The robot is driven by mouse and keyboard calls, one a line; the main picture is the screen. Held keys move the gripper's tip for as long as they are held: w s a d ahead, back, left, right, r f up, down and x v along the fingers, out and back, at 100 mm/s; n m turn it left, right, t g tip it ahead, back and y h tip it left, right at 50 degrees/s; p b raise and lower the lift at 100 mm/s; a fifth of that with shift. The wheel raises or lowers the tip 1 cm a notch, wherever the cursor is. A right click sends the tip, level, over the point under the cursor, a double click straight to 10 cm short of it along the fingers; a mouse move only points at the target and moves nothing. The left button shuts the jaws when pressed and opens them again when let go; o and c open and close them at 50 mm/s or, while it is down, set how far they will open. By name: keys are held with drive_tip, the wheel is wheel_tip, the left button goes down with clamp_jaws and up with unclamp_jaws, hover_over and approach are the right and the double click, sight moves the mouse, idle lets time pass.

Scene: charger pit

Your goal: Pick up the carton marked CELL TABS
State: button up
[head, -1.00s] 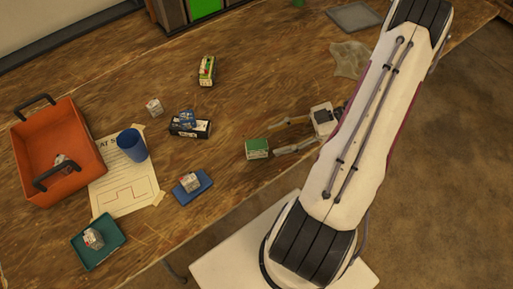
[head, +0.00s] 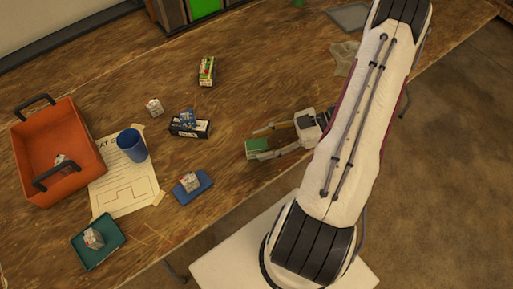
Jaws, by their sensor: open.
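A small green-topped carton (head: 254,147) stands on the wooden table, near its front edge. My gripper (head: 259,143) is open, with one finger beyond the carton and the other across its near right side in the picture. I cannot tell whether either finger touches it. A green and yellow carton (head: 207,71) stands farther back. A dark carton with a white side (head: 189,129) has a small blue box (head: 187,117) at its top. The lettering on the cartons is too small to read, so I cannot tell which is marked CELL TABS.
A blue cup (head: 132,146) stands on a paper sheet (head: 128,190). The table between gripper and green-yellow carton is clear.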

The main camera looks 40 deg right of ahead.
drive_tip(key=shift+x, duration=1.15)
drive_tip(key=c, duration=1.2)
